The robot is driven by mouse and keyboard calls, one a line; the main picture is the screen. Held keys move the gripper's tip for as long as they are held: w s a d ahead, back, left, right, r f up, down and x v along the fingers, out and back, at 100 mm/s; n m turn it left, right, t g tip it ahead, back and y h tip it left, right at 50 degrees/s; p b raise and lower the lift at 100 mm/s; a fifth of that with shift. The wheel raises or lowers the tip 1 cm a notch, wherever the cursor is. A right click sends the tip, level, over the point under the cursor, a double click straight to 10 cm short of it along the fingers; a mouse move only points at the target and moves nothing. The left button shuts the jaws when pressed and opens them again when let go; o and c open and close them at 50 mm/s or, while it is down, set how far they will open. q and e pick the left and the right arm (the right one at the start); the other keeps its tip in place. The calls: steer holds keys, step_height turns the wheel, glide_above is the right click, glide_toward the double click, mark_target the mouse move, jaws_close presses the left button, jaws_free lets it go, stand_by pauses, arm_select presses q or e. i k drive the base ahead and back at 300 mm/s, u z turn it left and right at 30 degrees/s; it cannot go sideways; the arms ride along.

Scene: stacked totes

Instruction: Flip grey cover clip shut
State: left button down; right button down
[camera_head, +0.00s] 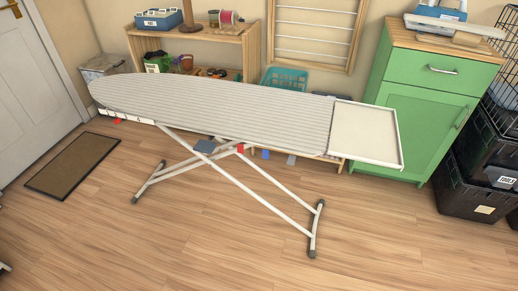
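An ironing board (220,108) with a pale striped cover stands open in the middle of the head view. A small grey tab (291,160), perhaps the grey cover clip, hangs at its near edge towards the right. A blue tab (266,154) and a red tab (240,148) hang to its left. Another red tab (117,121) is near the board's left end. A grey-blue piece (205,146) sits by the leg crossing. The tabs are too small to tell whether they are open or shut. Neither of my grippers is in view.
A white-framed rest (366,134) extends from the board's right end. Its splayed legs (314,228) stand on the wood floor. A green cabinet (428,98) and black totes (477,186) are at right, a dark mat (73,165) at left. The front floor is clear.

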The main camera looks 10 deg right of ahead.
mark_target(290, 160)
steer(key=k, duration=1.35)
steer(key=u, duration=0.25)
steer(key=i, duration=0.3)
steer(key=u, duration=0.8)
steer(key=i, duration=1.7)
steer(key=z, duration=1.25)
steer(key=i, duration=0.25)
steer(key=z, duration=0.25)
